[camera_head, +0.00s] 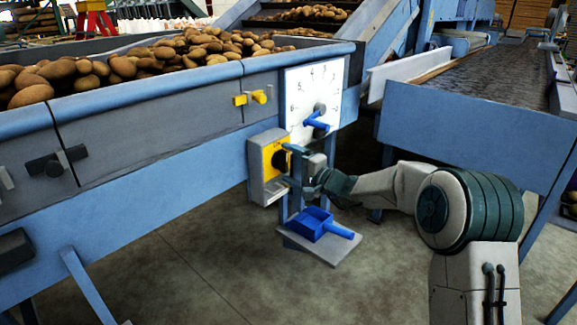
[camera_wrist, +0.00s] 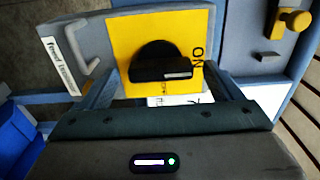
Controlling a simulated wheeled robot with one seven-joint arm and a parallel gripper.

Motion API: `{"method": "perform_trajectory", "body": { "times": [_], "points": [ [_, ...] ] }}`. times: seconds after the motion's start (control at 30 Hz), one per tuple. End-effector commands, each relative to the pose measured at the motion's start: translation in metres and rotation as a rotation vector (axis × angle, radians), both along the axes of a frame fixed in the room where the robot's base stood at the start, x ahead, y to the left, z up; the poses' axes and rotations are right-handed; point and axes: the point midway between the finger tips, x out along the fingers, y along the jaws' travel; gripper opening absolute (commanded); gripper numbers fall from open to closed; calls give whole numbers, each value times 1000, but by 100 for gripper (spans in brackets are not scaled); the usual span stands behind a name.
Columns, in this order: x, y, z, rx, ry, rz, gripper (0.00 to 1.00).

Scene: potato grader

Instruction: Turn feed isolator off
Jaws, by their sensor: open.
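The feed isolator is a grey box (camera_head: 256,181) with a yellow face (camera_head: 268,149) and a black rotary knob (camera_head: 281,158), mounted on the blue hopper's side. In the wrist view, the yellow face (camera_wrist: 128,28) fills the top middle. The knob (camera_wrist: 155,56) has a bar grip with a white mark at its right end, beside the letters "ON". My gripper (camera_head: 289,165) is in front of the face, open, with its fingers on either side of the knob. In the wrist view my gripper (camera_wrist: 168,84) shows nothing held. Whether the fingers touch the knob is unclear.
A white numbered dial (camera_head: 303,84) with a blue lever (camera_head: 317,123) is above right of the box. A yellow latch (camera_head: 258,97) is above. Potatoes (camera_head: 190,48) fill the hopper.

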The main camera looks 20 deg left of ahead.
Motion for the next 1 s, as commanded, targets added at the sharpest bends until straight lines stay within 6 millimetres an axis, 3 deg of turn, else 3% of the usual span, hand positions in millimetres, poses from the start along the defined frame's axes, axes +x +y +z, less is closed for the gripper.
{"method": "perform_trajectory", "body": {
  "times": [0.4,0.57,0.6,1.0],
  "points": [
    [3,9,0,-1,0,0,85],
    [3,9,0,0,0,0,44],
    [3,8,0,-1,0,0,41],
    [3,9,0,23,59,1,41]
  ]
}}
